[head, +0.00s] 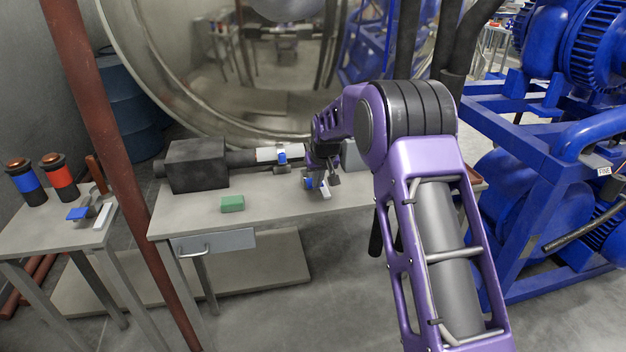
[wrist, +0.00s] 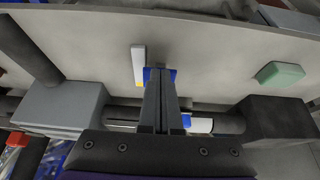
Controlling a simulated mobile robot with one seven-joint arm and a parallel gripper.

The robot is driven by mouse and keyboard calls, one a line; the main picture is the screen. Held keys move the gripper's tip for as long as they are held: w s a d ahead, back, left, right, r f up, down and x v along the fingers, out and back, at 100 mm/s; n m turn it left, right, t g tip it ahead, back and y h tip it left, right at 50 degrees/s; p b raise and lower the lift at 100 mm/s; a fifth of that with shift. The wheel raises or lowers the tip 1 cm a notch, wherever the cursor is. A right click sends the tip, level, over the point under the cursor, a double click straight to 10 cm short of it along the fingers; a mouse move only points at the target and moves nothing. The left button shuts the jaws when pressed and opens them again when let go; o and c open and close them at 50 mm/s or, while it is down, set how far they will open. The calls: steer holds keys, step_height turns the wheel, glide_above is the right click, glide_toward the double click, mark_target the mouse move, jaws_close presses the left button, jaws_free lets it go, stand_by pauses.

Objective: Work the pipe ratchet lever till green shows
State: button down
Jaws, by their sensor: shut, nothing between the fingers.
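A dark pipe (head: 240,158) runs along the back of the bench, with a white sleeve (head: 268,154) and a small blue part (head: 282,157) on it. The sleeve also shows in the wrist view (wrist: 201,125), partly hidden behind my fingers. My gripper (wrist: 161,74) is shut and empty, its fingers reaching across the pipe. A blue piece (wrist: 168,73) shows at the fingertips; whether they touch it, or whether it is the ratchet lever, I cannot tell. Beside it is a white bar (wrist: 138,60) with a yellow end. The bar also shows in the head view (head: 326,191).
A black block (head: 197,165) stands at the pipe's left end; a grey box (wrist: 62,103) is at its other end. A green block (head: 232,203) lies on the bench. A red-brown post (head: 112,165) rises in front. A side table (head: 40,231) holds two canisters.

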stand_by(0.3)
step_height(320, 180, up, 7)
steer(key=p, duration=0.3)
steer(key=shift+s, duration=0.35)
steer(key=shift+d, duration=0.1)
